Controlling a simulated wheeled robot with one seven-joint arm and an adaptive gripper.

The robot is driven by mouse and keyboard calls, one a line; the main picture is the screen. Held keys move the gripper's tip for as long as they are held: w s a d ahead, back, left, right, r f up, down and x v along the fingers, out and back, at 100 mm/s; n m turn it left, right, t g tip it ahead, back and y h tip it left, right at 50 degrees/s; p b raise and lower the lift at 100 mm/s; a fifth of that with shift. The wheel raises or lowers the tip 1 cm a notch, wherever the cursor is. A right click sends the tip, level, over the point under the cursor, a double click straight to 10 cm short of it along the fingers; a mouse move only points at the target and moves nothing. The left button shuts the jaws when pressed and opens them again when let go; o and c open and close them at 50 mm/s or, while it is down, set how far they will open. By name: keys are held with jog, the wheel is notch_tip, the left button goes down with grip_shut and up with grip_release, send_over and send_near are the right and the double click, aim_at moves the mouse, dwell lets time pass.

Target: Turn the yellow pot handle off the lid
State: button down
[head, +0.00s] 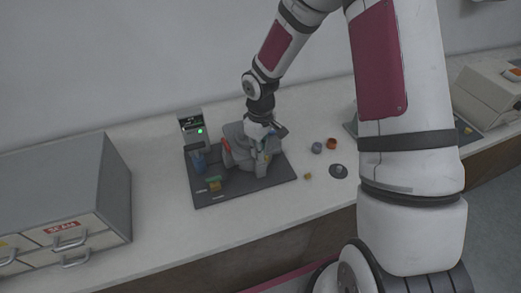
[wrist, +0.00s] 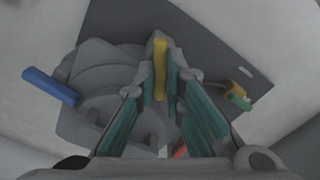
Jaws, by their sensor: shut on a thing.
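The yellow pot handle (wrist: 160,56) is a narrow bar, upright in the wrist view, over the grey lid (wrist: 105,62) of the press. My gripper (wrist: 160,84) has its teal-padded fingers on either side of the handle and is shut on it. In the head view my gripper (head: 265,142) reaches down onto the grey press (head: 240,150) from above and hides most of the lid. I cannot tell the handle there.
A blue bar (wrist: 50,87) sticks out from the press. A yellow and green piece (wrist: 238,96) lies on the dark base plate (head: 240,191). A control box (head: 193,125) stands behind. Small cups (head: 317,148) sit to the right. A grey drawer cabinet (head: 60,190) stands left.

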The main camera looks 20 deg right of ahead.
jog(key=n, duration=0.5)
jog(key=shift+n, duration=0.3)
jog(key=n, duration=0.5)
jog(key=shift+n, duration=0.3)
jog(key=c, duration=1.7)
grip_release()
notch_tip(320, 180, up, 12)
jog(key=shift+r, duration=0.1)
